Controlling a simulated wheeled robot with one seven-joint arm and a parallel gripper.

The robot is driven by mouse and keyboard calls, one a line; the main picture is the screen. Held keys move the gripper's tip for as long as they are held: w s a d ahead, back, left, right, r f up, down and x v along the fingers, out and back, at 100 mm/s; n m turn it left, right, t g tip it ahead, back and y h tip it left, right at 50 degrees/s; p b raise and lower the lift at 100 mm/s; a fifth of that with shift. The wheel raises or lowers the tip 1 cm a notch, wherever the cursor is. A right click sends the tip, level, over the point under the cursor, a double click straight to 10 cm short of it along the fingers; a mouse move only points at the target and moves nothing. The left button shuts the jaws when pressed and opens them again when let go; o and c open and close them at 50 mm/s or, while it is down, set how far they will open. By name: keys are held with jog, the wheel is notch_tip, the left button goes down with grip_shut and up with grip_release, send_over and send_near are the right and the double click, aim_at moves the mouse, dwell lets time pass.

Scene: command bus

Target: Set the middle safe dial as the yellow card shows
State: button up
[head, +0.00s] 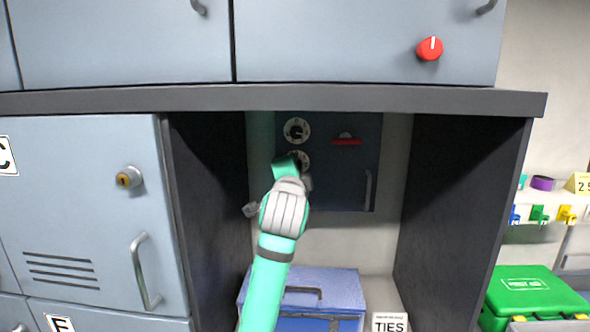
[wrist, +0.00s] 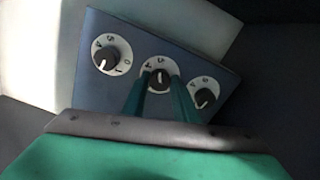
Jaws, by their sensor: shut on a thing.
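The dark blue safe (head: 335,185) stands inside the open bay, with a column of dials on its front. The top dial (head: 297,131) is clear; the middle dial (head: 301,158) is partly covered by my gripper (head: 290,168), and the lowest is hidden. In the wrist view all three dials show in a slanting row. The green fingers of my gripper (wrist: 162,92) are shut on the middle dial (wrist: 160,78), one on each side of its black knob. Its white mark points up in that view.
A red bar (head: 346,141) and a handle (head: 368,190) are on the safe's front. Below are a blue box (head: 340,290) and a TIES label (head: 389,322). Dark bay walls (head: 465,190) stand on both sides. A green case (head: 535,290) is at the right.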

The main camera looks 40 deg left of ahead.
jog(key=shift+f+m, duration=0.1)
jog(key=shift+m, duration=0.4)
jog(key=o, duration=1.1)
jog(key=shift+c, duration=0.2)
jog(key=v, duration=1.1)
